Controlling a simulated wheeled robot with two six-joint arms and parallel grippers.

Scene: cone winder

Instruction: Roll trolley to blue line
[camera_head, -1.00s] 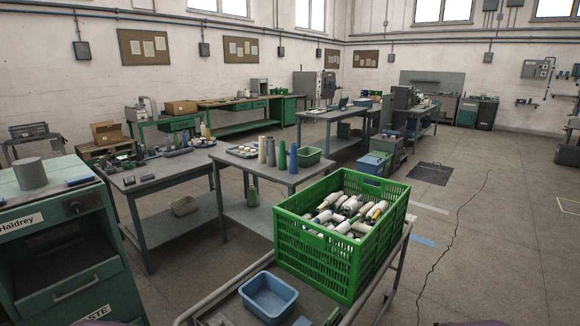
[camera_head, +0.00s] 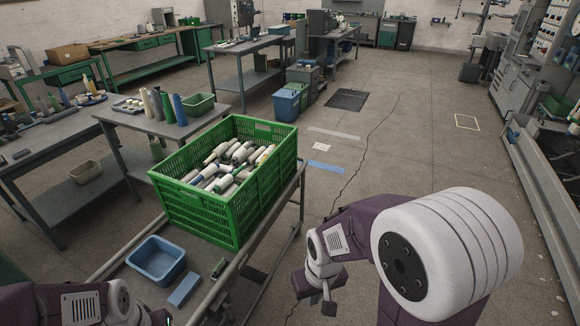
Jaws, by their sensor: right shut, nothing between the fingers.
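The trolley (camera_head: 205,259) stands at the lower left centre, a grey deck with metal tube rails. It carries a green slatted crate (camera_head: 205,212) full of pale cones and bobbins, and a blue bin (camera_head: 157,261). The blue line (camera_head: 325,167) is a short strip on the floor beyond the trolley, to the right of the crate. My right gripper (camera_head: 320,292) is shut and empty, right of the trolley's rail and apart from it in the picture. My left arm shows at the bottom left corner; its gripper is outside the frame.
A pale strip (camera_head: 333,133) and a white floor mark (camera_head: 322,145) lie near the blue line. A dark floor grate (camera_head: 347,99) and blue boxes (camera_head: 288,103) are farther back. Workbenches (camera_head: 70,140) stand left. Floor to the right is open up to machinery (camera_head: 550,175).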

